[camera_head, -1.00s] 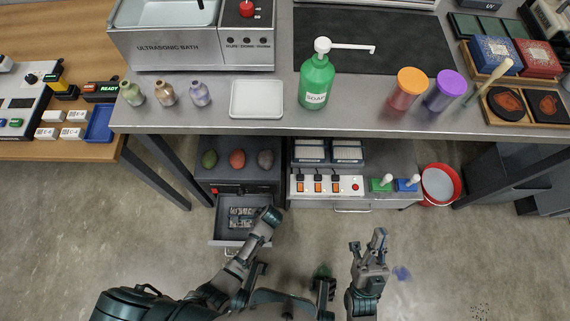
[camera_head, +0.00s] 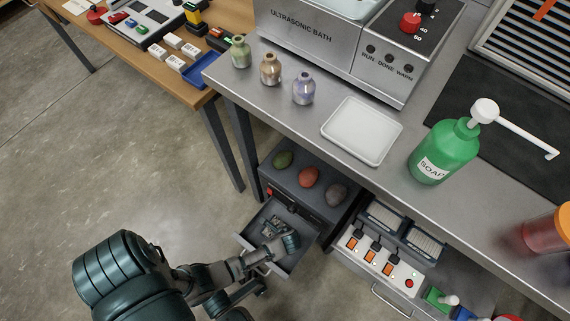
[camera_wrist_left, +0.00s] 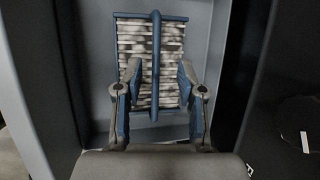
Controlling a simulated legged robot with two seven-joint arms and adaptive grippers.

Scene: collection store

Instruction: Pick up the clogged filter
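The clogged filter (camera_wrist_left: 135,45) has a blue frame, a blue bar down its middle and pleats with dark, dirty blotches. It lies in the open drawer (camera_head: 252,234) under the steel bench. In the head view it is small and partly covered by my left arm. My left gripper (camera_wrist_left: 158,84) is over the filter in the left wrist view. Its two fingers are apart, one on each side of the blue bar, with visible gaps to it. Whether the fingertips reach down to the bar's depth is hard to tell. My right gripper is not in view.
The drawer's walls stand close around the gripper. Green, red and grey stones (camera_head: 309,177) sit on the cabinet top above. A power strip (camera_head: 372,258) and two pale filters (camera_head: 424,245) are on the right. The bench edge overhangs; the floor (camera_head: 120,190) at left is clear.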

